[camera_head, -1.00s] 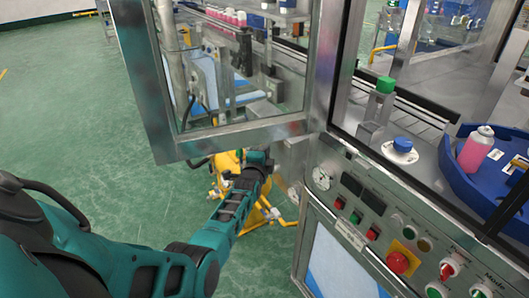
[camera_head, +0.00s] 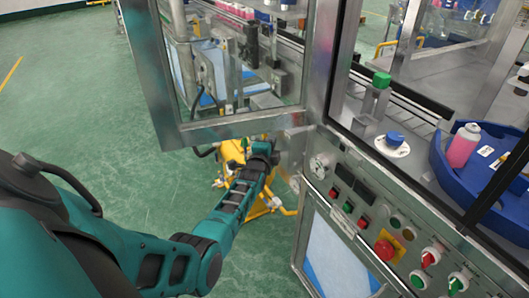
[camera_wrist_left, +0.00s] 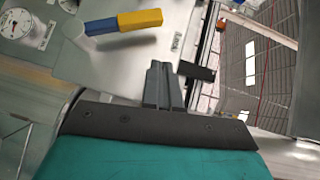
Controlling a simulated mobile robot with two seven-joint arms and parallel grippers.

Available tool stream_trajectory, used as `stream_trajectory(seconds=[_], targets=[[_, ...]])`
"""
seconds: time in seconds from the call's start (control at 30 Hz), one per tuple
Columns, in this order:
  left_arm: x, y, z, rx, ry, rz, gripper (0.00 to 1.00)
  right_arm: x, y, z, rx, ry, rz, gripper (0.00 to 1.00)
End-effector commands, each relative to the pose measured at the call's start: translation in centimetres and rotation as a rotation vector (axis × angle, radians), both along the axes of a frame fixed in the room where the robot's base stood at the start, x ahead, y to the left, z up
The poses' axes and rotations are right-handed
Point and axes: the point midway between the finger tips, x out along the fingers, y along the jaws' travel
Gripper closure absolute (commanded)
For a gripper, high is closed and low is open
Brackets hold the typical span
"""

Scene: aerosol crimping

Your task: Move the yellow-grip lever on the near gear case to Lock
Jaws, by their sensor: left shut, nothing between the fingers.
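The lever's yellow grip (camera_wrist_left: 140,19) shows near the top of the left wrist view, with a blue section at its left end. It lies almost level in that picture, in front of a pale grey plate (camera_wrist_left: 120,65). A small label (camera_wrist_left: 178,42) is on the plate to the right of the grip; I cannot read it surely. My left gripper (camera_wrist_left: 160,70) is shut and empty, its fingers together below and right of the grip, apart from it in the picture. In the head view my left gripper (camera_head: 264,150) is by the machine's left side; the lever cannot be made out there.
An open glazed door (camera_head: 225,130) hangs above my left forearm. The control panel (camera_head: 345,205) with its buttons is to the right. Yellow equipment (camera_head: 232,152) stands behind my forearm. Gauges (camera_wrist_left: 18,22) sit at the wrist view's upper left. Green floor is clear at left.

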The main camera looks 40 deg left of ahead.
Motion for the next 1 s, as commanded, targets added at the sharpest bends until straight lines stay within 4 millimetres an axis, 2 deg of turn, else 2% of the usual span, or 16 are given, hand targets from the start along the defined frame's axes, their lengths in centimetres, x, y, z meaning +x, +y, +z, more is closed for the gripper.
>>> stream_trajectory(seconds=[0.13, 0.6, 0.8, 1.0], targets=[[-2.3, -0.8, 0.9, 0.000, 0.005, 0.000, 1.00, 0.0, -0.1, 1.3, -0.003, 0.000, 0.001, 0.57], [-7.1, -2.5, 2.5, -0.001, 0.003, -0.001, 1.00, 0.0, 0.0, 0.9, -0.001, 0.000, 0.002, 0.57], [-8.3, -2.8, 3.1, 0.000, 0.003, 0.000, 1.00, 0.0, 0.0, 0.9, -0.001, 0.001, 0.002, 0.57], [-8.5, -2.9, 3.2, -0.001, 0.003, 0.000, 1.00, 0.0, 0.0, 0.9, 0.000, 0.001, 0.001, 0.57]])
